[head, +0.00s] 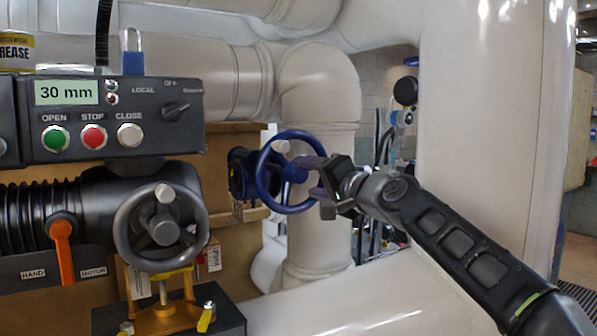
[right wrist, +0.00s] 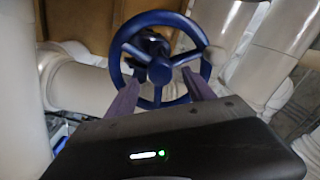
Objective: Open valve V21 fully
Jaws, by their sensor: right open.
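A blue handwheel (head: 261,178) with spokes and a pale knob on its rim stands in the middle of the head view. It also fills the upper middle of the right wrist view (right wrist: 118,47). My right gripper (head: 313,178) is open at the right side of this wheel. In the right wrist view its two purple fingers point at the lower part of the wheel, one on each side of the hub. I cannot tell whether they touch the rim. No V21 label is readable. My left gripper is out of view.
At the left, a control box (head: 180,140) reads 30 mm, above a grey handwheel (head: 122,228) and an orange lever (head: 62,240). A large white pipe (head: 480,120) stands at the right, and another pipe (head: 370,300) runs low in front. A brown board (head: 235,245) is behind.

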